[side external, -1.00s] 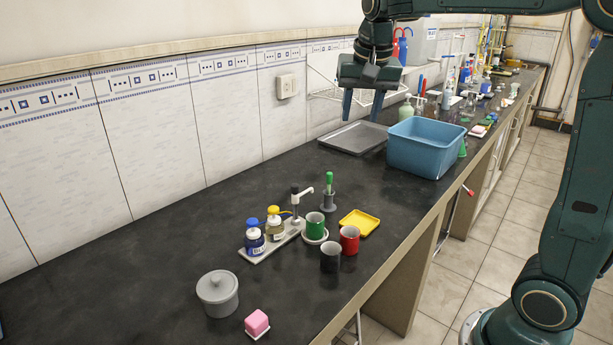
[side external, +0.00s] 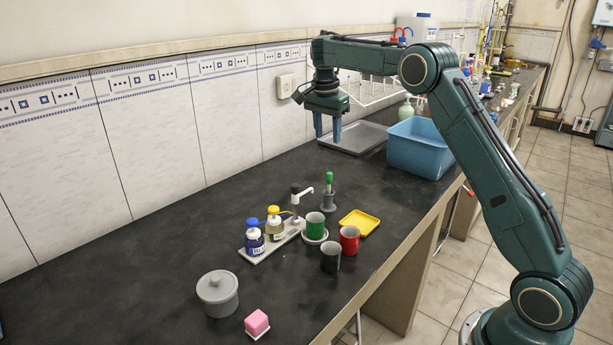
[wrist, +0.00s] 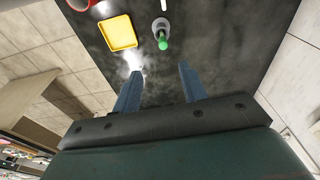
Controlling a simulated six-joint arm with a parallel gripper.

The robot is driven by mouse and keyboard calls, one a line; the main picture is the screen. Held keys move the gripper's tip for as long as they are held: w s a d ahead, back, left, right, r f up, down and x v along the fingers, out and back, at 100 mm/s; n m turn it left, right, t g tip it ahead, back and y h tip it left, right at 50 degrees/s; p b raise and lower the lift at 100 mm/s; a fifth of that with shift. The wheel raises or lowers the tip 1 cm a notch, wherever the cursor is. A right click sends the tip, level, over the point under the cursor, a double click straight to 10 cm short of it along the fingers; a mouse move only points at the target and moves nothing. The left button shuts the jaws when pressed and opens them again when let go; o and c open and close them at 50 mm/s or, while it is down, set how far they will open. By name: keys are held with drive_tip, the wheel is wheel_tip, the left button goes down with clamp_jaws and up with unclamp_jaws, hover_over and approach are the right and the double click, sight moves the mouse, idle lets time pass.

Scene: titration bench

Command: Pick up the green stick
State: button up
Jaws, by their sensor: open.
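The green stick (side external: 329,181) stands upright in a small grey holder (side external: 328,201) on the dark bench, behind the green cup. In the wrist view the green stick (wrist: 162,43) shows end-on near the top middle, with its grey holder (wrist: 160,24) around its base. My gripper (side external: 327,138) is open and empty, pointing down above the bench, higher than the stick and beyond it toward the grey tray. In the wrist view its two blue fingers (wrist: 158,80) are spread apart, with the stick beyond their tips.
A green cup (side external: 315,228), red cup (side external: 349,239), dark cup (side external: 330,258) and yellow tray (side external: 359,223) stand near the holder. A white tap (side external: 303,191) and bottles (side external: 255,240) are left of it. A blue bin (side external: 408,158) and grey tray (side external: 349,139) lie behind.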

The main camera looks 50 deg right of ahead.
sight(329, 172)
drive_tip(key=shift+w+d+f, duration=0.2)
drive_tip(key=shift+f, duration=0.2)
drive_tip(key=shift+f, duration=0.1)
drive_tip(key=shift+d+f, duration=0.2)
drive_tip(key=shift+f, duration=1.15)
drive_tip(key=shift+d+f, duration=0.15)
drive_tip(key=shift+f, duration=1.25)
drive_tip(key=shift+d+f, duration=0.2)
drive_tip(key=shift+f, duration=1.15)
drive_tip(key=shift+f, duration=0.1)
drive_tip(key=shift+w+d+f, duration=0.1)
drive_tip(key=shift+d+f, duration=0.15)
drive_tip(key=shift+f, duration=1)
drive_tip(key=shift+d+f, duration=0.25)
drive_tip(key=shift+f, duration=1)
clamp_jaws()
